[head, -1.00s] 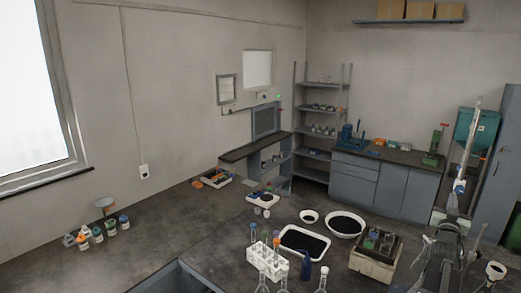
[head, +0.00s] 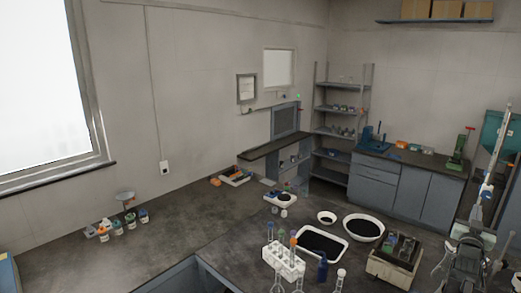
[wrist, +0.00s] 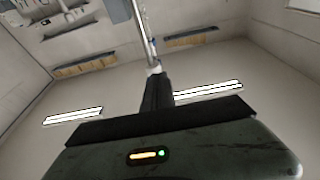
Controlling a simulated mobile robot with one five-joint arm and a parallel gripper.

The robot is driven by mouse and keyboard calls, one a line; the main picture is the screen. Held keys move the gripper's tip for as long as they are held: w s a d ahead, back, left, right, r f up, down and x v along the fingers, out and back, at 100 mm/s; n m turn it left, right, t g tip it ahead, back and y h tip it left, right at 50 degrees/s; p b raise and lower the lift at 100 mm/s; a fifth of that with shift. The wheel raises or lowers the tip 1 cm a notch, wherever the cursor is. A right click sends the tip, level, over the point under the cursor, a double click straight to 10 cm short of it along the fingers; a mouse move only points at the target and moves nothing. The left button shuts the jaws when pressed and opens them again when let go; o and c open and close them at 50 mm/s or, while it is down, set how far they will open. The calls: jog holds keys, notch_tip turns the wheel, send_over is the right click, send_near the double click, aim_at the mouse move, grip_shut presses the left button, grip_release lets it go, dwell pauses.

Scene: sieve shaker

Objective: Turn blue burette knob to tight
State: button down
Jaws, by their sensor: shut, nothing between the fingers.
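A tall thin upright tube with small blue and white parts (head: 486,190), apparently the burette, stands at the right edge of the head view. Its knob is too small for me to tell its setting. In the wrist view a thin pale tube (wrist: 148,35) with a bit of blue runs up past the tip of my gripper (wrist: 157,85). My gripper is dark, narrow and shut, with nothing visible held. I cannot tell whether it touches the tube. In the head view the dark parts of my arm stand at the lower right, just below the tube.
A white rack of tubes (head: 284,262), a blue bottle (head: 322,268) and a black-filled tray (head: 346,250) stand on the near bench. A boxy device (head: 392,272) is close left of the arm. The left bench (head: 150,245) is largely clear.

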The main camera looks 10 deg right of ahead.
aim_at(486, 194)
jog(key=v, duration=0.2)
jog(key=shift+s+a+r, duration=0.25)
jog(key=w+d+m+g+h+p, duration=0.1)
jog(key=w+d+m+g, duration=0.1)
jog(key=d+m, duration=0.3)
jog(key=w+m, duration=0.1)
jog(key=m, duration=0.1)
jog(key=shift+d+m+g, duration=0.3)
dwell(0.5)
jog(key=shift+s+r, duration=0.1)
jog(key=shift+r, duration=0.25)
